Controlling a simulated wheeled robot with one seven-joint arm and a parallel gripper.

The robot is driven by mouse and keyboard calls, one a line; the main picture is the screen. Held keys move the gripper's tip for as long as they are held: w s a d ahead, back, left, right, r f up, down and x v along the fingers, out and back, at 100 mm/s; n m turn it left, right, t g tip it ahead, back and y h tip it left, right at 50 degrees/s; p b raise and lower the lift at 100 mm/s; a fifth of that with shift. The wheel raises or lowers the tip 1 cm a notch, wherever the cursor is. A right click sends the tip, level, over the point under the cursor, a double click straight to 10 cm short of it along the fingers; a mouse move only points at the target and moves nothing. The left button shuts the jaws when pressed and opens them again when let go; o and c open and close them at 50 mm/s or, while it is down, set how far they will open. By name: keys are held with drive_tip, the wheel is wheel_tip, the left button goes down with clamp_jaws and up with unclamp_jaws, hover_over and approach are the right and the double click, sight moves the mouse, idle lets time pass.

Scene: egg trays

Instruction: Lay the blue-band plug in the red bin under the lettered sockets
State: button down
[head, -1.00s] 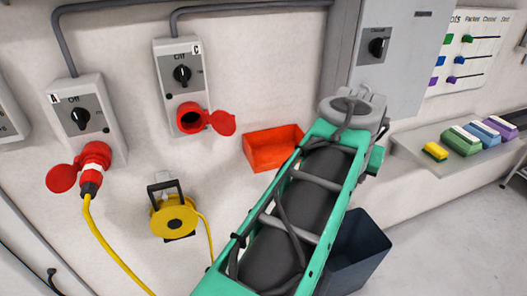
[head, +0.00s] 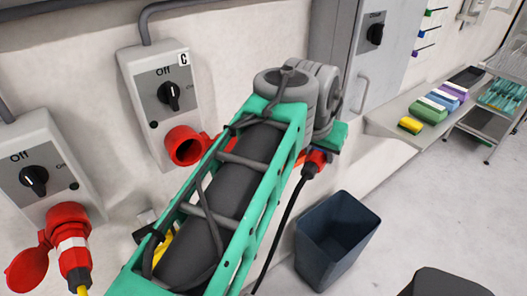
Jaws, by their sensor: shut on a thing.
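A red plug (head: 318,157) with a black cable (head: 284,222) hanging down shows just beyond the end of my arm. No blue band can be made out on it from here. My gripper (head: 324,149) is mostly hidden behind the arm's end and is shut on this plug. The red bin is almost wholly hidden behind my arm. The socket marked C (head: 184,146) is empty, with its red flap open. The socket at lower left (head: 66,214) holds a red plug with a white band (head: 73,250); its letter is out of view.
A dark open waste bin (head: 338,240) stands on the floor below right of my gripper. A shelf (head: 385,125) at right carries yellow, green, blue and purple blocks. A grey cabinet (head: 366,75) is on the wall. Floor at right is largely clear.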

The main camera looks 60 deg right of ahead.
drive_tip(key=w+d+p, duration=0.3)
drive_tip(key=w+d, duration=0.1)
drive_tip(key=w, duration=0.4)
drive_tip(key=w+d+p, duration=0.2)
drive_tip(key=w+d, duration=0.2)
drive_tip(key=w, duration=0.4)
drive_tip(key=f, duration=0.3)
drive_tip(key=f+p, duration=0.1)
drive_tip(key=f, duration=0.6)
drive_tip(key=shift+s+a+f+p, duration=0.15)
drive_tip(key=shift+s+f+p, duration=0.2)
drive_tip(key=shift+s+p, duration=0.05)
drive_tip(key=shift+w+f+p, duration=0.2)
drive_tip(key=shift+p, duration=0.25)
drive_tip(key=shift+w+d+f, duration=0.1)
drive_tip(key=shift+d+f, duration=0.1)
drive_tip(key=shift+f+b, duration=0.55)
drive_tip(key=shift+b, duration=0.25)
drive_tip(key=c, duration=0.9)
unclamp_jaws()
drive_tip(key=shift+a, duration=0.1)
drive_tip(key=shift+o, duration=0.2)
